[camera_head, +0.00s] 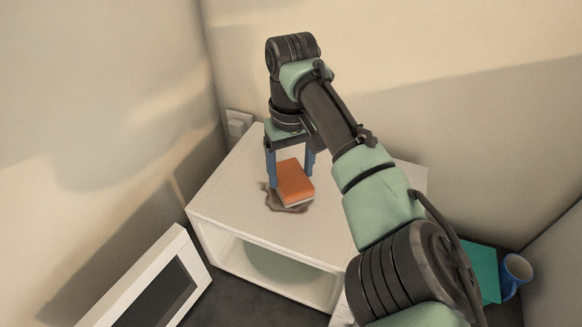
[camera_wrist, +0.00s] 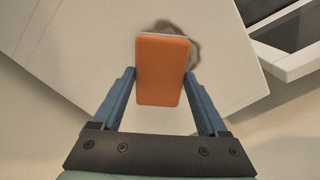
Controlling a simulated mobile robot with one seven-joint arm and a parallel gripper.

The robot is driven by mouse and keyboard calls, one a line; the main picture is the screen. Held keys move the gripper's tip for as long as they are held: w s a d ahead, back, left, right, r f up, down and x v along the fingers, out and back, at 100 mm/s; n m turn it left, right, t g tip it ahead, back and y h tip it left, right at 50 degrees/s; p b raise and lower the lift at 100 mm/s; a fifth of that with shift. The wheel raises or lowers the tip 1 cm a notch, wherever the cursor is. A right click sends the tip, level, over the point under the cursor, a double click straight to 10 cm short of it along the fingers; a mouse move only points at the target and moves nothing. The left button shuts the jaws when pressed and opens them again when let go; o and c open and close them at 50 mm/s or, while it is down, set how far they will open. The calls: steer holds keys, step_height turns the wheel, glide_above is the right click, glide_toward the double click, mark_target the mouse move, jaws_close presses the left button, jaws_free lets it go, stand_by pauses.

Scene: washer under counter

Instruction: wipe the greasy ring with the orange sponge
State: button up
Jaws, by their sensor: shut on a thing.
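The orange sponge (camera_head: 295,180) has a pale underside and is between the blue fingers of my gripper (camera_head: 290,172), over the white cabinet top (camera_head: 233,195). My gripper is shut on it. In the wrist view the sponge (camera_wrist: 162,70) sits between both fingers of my gripper (camera_wrist: 161,88). The brown greasy ring (camera_head: 272,202) lies on the cabinet top, partly hidden under the sponge. Its edge also shows beside the sponge in the wrist view (camera_wrist: 196,52). I cannot tell whether the sponge touches the surface.
A white appliance with a dark panel (camera_head: 157,290) stands at the lower left. A blue cup (camera_head: 515,272) and a teal object (camera_head: 484,268) are at the lower right. Walls close in behind and left. A wall socket (camera_head: 238,122) is by the back corner.

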steer(key=shift+f, duration=0.65)
steer(key=shift+s+f, duration=0.15)
steer(key=shift+f, duration=0.05)
stand_by(1.3)
steer(key=shift+p, duration=0.35)
steer(key=shift+r+p, duration=1.6)
steer(key=shift+p, duration=0.05)
